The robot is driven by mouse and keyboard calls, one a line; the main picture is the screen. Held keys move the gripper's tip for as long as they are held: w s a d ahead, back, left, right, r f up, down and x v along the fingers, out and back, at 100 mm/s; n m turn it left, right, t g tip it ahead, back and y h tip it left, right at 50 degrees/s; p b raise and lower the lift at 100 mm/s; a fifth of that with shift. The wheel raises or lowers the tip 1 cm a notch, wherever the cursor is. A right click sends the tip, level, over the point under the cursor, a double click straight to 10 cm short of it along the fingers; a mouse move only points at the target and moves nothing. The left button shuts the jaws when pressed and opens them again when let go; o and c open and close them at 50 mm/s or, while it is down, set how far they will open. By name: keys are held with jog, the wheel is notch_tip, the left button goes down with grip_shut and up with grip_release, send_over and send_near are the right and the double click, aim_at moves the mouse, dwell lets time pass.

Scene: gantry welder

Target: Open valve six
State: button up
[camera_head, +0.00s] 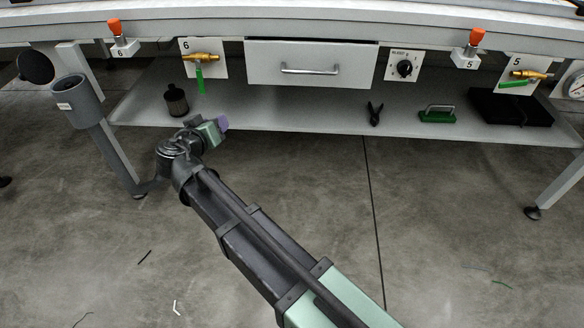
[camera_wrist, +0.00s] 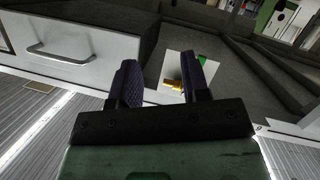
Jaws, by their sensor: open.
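Valve six (camera_head: 201,57) has a brass body on a white plate marked 6, under the bench edge left of the drawer. Its green handle (camera_head: 200,80) hangs straight down, crosswise to the brass body. In the wrist view the brass body (camera_wrist: 173,85) shows between my fingers, and part of the green handle (camera_wrist: 202,60) shows beside the right finger, which partly hides the valve. My gripper (camera_head: 222,123) is below and slightly right of the handle, apart from it. In the wrist view my gripper (camera_wrist: 162,68) has its two purple fingers spread, with nothing held.
A drawer (camera_head: 312,65) with a bar handle is right of the valve. A dark cylinder (camera_head: 176,101) stands on the lower shelf (camera_head: 290,118), near my gripper. A grey cup-like holder (camera_head: 78,102) is at left. Valve five (camera_head: 524,74) is far right, its green handle roughly along its body.

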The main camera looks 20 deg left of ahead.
jog(key=w+d+f+g+h+b, duration=0.1)
jog(key=d+f, duration=0.4)
jog(key=d, duration=0.5)
jog(key=w+d+f+g+h, duration=0.1)
jog(key=d+f+g+h, duration=0.2)
jog(key=d, duration=0.7)
notch_tip(320, 180, down, 2)
jog(key=g, duration=0.3)
jog(key=shift+f+n+g+b, duration=0.25)
jog(key=shift+n+g+b, duration=0.05)
jog(key=shift+b, duration=0.1)
